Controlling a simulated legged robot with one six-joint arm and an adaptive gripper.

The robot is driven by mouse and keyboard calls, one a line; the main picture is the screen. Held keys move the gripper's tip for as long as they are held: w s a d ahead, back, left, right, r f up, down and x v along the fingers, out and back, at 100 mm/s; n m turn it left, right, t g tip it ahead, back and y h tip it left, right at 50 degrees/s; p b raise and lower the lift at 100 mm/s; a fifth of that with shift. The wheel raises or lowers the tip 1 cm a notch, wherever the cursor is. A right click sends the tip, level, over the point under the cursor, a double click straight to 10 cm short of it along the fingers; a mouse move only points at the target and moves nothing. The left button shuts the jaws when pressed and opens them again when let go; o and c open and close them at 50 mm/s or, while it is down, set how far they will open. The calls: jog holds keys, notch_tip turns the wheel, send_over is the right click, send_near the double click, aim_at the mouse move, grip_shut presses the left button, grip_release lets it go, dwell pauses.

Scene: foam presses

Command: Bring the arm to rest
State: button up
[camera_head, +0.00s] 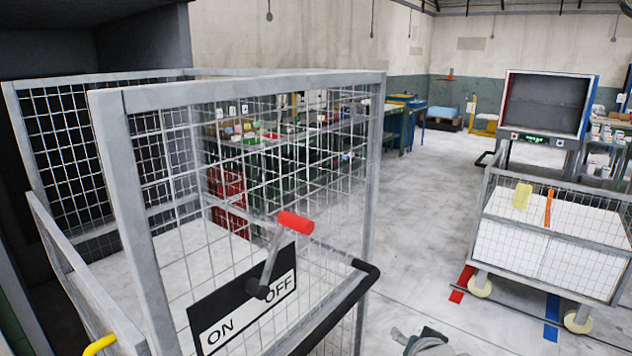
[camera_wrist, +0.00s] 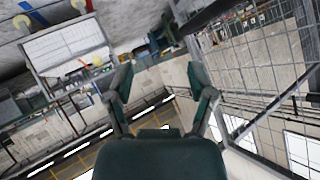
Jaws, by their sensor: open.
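My gripper (camera_wrist: 160,82) shows in the wrist view with its two dark green fingers spread apart and nothing between them. The wrist picture is turned over, with floor at the top and wall and roof lower down. In the head view, a small grey-green part of my arm (camera_head: 428,343) shows at the bottom edge, right of the mesh cage (camera_head: 240,84). It looks apart from the cage; the rest of the arm is out of view. A lever with a red handle (camera_head: 295,222) is on the cage's ON/OFF sign (camera_head: 222,325), its handle tilted up toward the right.
The mesh cage with its black rail (camera_head: 335,308) fills the left and centre. Floor (camera_head: 425,215) between is clear.

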jog(key=s+a+r+n+g, duration=0.1)
jog(key=s+r+n+g, duration=0.1)
jog(key=s, duration=0.7)
jog(key=s+a+r+n+g, duration=0.1)
jog(key=s+r+n+g, duration=0.2)
jog(key=s, duration=0.6)
jog(key=shift+s+g, duration=0.2)
jog(key=shift+g, duration=0.3)
jog(key=shift+c, duration=0.4)
